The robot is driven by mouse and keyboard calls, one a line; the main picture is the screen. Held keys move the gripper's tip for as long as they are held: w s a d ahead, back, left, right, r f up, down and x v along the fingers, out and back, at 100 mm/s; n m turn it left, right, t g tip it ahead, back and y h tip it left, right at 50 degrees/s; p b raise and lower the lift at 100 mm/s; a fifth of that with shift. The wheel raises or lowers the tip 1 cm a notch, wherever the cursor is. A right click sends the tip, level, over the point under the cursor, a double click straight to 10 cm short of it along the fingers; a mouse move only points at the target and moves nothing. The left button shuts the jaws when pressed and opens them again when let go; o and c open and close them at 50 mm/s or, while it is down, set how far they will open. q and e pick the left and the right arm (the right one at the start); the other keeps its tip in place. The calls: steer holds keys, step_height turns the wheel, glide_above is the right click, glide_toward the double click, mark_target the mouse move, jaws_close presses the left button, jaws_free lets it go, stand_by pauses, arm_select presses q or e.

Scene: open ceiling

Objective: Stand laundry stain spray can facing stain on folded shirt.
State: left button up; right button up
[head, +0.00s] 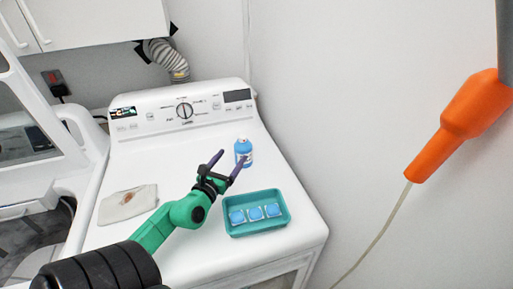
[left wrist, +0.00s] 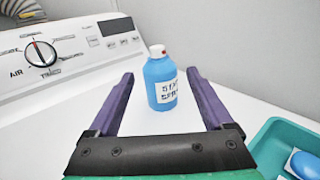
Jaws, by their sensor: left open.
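The blue stain spray can (head: 243,150) with a red and white top stands upright on the white dryer top. In the left wrist view the can (left wrist: 161,80) shows a white label and stands beyond and between the open fingers. My left gripper (head: 230,163) is open with purple fingers, close to the can; it also shows in the left wrist view (left wrist: 160,95). No contact with the can is visible. The folded shirt (head: 120,206), pale with a reddish-brown stain (head: 129,198), lies at the left of the dryer top. My right gripper is not in view.
A teal tray (head: 234,233) with several blue and white items sits right of my left arm, near the dryer's front edge. The control panel (head: 170,113) rises behind. An orange object (head: 460,120) with a cord hangs at the right.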

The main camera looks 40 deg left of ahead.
mark_target(239, 141)
arm_select(q)
steer(key=x, duration=0.3)
steer(key=shift+a+r, duration=0.15)
steer(key=x, duration=0.2)
steer(key=b+x, duration=0.1)
steer(key=x, duration=0.1)
steer(key=shift+a, duration=0.35)
steer(key=b+x, duration=0.2)
steer(key=x, duration=0.1)
steer(key=b+x, duration=0.1)
steer(key=x, duration=0.1)
steer(key=shift+w+d, duration=0.25)
steer(key=shift+w, duration=0.05)
steer(key=shift+w+a, duration=0.15)
steer(key=shift+w, duration=0.1)
steer(key=shift+s, duration=0.1)
jaws_close()
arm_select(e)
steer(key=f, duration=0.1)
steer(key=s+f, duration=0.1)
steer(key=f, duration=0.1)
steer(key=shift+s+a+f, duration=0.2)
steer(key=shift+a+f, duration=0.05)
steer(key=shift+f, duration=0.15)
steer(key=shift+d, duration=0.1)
